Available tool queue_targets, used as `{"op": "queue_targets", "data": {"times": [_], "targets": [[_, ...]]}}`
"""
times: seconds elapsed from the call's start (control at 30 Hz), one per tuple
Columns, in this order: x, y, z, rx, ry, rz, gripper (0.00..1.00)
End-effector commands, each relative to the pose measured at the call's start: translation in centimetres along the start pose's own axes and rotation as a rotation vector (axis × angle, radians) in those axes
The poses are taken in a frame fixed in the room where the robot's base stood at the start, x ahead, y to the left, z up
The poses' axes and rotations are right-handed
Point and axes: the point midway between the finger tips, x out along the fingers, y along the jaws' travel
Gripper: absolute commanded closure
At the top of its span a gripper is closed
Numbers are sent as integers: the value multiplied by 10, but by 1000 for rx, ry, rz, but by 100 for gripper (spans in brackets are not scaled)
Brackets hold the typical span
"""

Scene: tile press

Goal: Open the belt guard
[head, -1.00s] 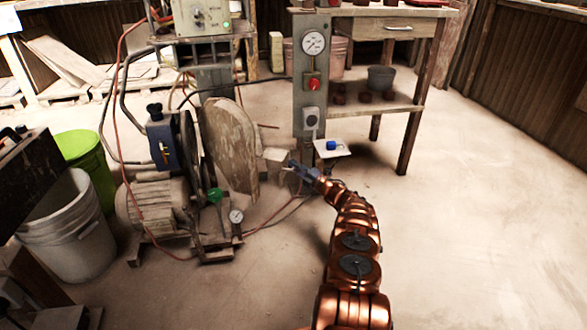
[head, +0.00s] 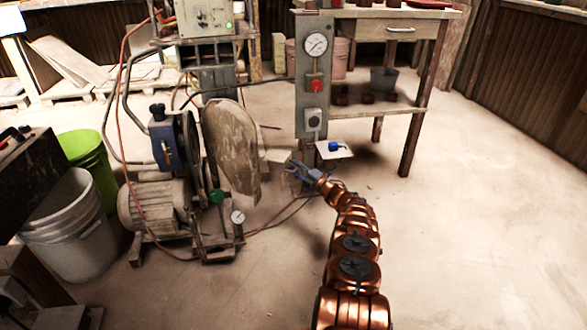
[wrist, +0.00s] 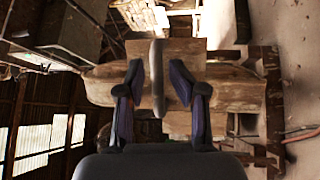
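The belt guard (head: 232,150) is a dusty, tan, rounded plate standing upright beside the machine's dark pulley wheel (head: 190,150) in the head view. A pale block (head: 276,161) shows between the guard and my gripper. My gripper (head: 292,166) is just right of that block, fingers pointing left toward the guard. In the wrist view, the guard (wrist: 98,84) spans the middle. A grey upright bar (wrist: 156,75), seemingly its handle, shows between the spread fingers of my gripper (wrist: 158,90), with gaps on both sides. Whether the bar lies within fingertip depth is unclear.
A grey post with a gauge (head: 316,44) and red button stands behind my gripper, with a small white shelf (head: 334,151) low on it. A workbench (head: 415,104) is behind. Buckets (head: 80,235) stand at left. The floor at right is clear.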

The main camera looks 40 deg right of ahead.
Motion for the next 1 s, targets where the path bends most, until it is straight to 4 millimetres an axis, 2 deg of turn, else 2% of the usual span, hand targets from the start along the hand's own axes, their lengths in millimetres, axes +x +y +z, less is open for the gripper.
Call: {"op": "queue_targets", "data": {"times": [0.27,0.47,0.67,1.0], "targets": [[-5,1,3,-2,-5,0,64],[-20,1,5,-2,-8,-3,64],[-44,0,3,1,-6,-2,64],[-100,0,3,0,-7,-1,64]]}}
